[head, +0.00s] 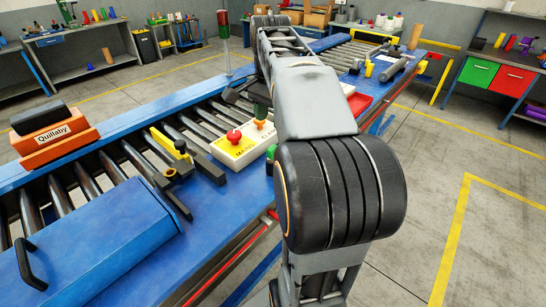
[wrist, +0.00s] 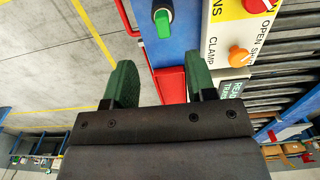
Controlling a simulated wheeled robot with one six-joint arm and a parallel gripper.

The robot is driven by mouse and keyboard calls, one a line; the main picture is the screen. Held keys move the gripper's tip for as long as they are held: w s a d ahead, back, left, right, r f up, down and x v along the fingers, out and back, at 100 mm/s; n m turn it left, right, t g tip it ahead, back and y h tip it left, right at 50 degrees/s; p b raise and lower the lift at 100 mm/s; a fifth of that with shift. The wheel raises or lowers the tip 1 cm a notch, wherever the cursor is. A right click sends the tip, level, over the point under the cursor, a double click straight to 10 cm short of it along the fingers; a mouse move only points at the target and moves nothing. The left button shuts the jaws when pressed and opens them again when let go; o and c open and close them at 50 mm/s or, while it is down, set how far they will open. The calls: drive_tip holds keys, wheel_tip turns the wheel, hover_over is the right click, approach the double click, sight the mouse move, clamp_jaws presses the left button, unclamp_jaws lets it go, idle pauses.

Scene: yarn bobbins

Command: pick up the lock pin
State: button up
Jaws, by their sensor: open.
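My gripper (wrist: 160,82) is open in the wrist view, with its two green fingers apart and nothing between them. A green-topped knob or pin (wrist: 163,20) stands on the blue surface beyond the fingertips, roughly in line with the gap. It may be the lock pin, but I cannot tell for certain. In the head view my arm hides much of the middle of the bench. A green finger of my gripper (head: 261,110) shows beside the arm, above the control panel.
A white and yellow control panel (head: 243,147) with red and orange knobs lies close by; it also shows in the wrist view (wrist: 217,17). A red tray (head: 359,103) is beyond my arm. A yellow-and-black clamp (head: 170,148), rollers and a blue box (head: 95,245) occupy the left.

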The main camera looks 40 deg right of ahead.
sight(271, 149)
wheel_tip(271, 149, down, 12)
drive_tip(key=shift+w+r, duration=0.15)
drive_tip(key=shift+r, duration=0.05)
idle(0.4)
drive_tip(key=shift+c, duration=0.5)
clamp_jaws()
